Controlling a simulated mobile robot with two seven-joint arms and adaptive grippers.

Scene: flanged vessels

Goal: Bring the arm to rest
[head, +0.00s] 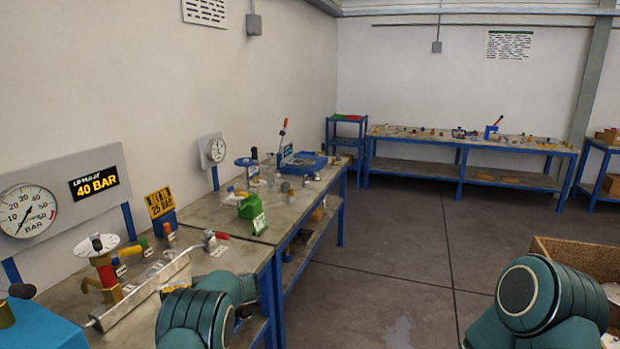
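My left arm shows as teal, rounded links (205,310) at the bottom, left of centre, in front of the near bench's right edge. My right arm shows as teal links (540,300) at the bottom right, in front of a brown box. Neither gripper can be seen, so I cannot tell whether they hold anything.
A brown box (575,255) is at right. The middle floor (400,270) is clear.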

